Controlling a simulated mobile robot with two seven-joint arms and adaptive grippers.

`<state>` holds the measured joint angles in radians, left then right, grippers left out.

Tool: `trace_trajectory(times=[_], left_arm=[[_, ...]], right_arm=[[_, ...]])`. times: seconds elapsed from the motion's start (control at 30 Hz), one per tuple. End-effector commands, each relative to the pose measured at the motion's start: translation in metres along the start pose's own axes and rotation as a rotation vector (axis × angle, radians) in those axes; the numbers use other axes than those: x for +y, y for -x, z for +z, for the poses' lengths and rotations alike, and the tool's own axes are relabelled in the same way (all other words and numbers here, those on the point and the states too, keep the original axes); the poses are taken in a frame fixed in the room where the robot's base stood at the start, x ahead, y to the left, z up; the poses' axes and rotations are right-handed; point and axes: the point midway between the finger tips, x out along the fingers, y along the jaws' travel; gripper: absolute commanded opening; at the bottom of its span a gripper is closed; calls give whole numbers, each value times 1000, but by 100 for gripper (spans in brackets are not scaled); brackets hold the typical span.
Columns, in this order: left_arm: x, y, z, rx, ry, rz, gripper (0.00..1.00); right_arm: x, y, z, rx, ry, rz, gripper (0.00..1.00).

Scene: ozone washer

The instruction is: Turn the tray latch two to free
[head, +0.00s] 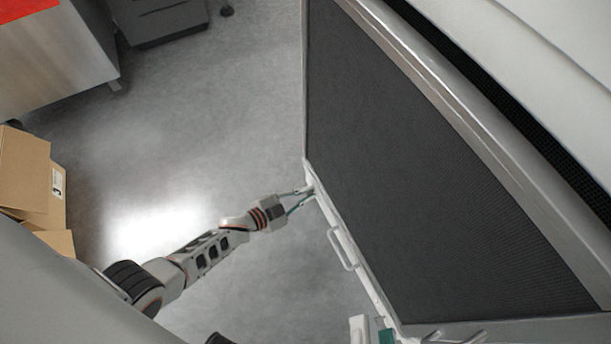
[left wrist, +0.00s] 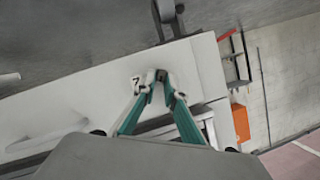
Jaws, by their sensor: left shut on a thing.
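The tray (head: 430,180) is a large dark, ribbed surface in a pale frame, filling the right half of the head view. My left gripper (head: 308,191) is at its left edge, near the upper end of the pale side rail. White and teal parts at the bottom of the head view may be my right gripper (head: 373,334), mostly cut off.
A pale handle (head: 340,250) sticks out from the side rail below my left gripper. Cardboard boxes (head: 35,185) stand at the left, and a grey cabinet (head: 60,55) is at the upper left. The grey floor (head: 210,120) between is clear.

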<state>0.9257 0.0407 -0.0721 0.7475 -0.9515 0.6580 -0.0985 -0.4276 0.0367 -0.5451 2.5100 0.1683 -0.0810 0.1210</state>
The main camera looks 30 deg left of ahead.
Motion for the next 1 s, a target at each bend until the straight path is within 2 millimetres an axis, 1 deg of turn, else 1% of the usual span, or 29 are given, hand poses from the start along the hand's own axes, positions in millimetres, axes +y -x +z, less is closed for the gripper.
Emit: trace_trajectory(times=[0.07,0.1,0.13,0.67,0.77,0.87,1.0], left_arm=[[0,0,1,-3,0,0,0],[0,0,1,-3,0,0,18],[0,0,1,-3,0,0,26],[0,2,1,-1,1,1,26],[0,9,2,-1,0,1,26],[0,20,2,-3,-2,1,26],[0,42,2,-3,-3,2,26]], right_arm=[[0,0,0,0,0,0,40],[0,0,0,0,0,0,40],[0,0,0,0,0,0,40],[0,0,0,0,-1,0,40],[0,0,0,0,-1,0,40],[0,0,0,0,-1,0,40],[0,0,0,0,-1,0,40]])
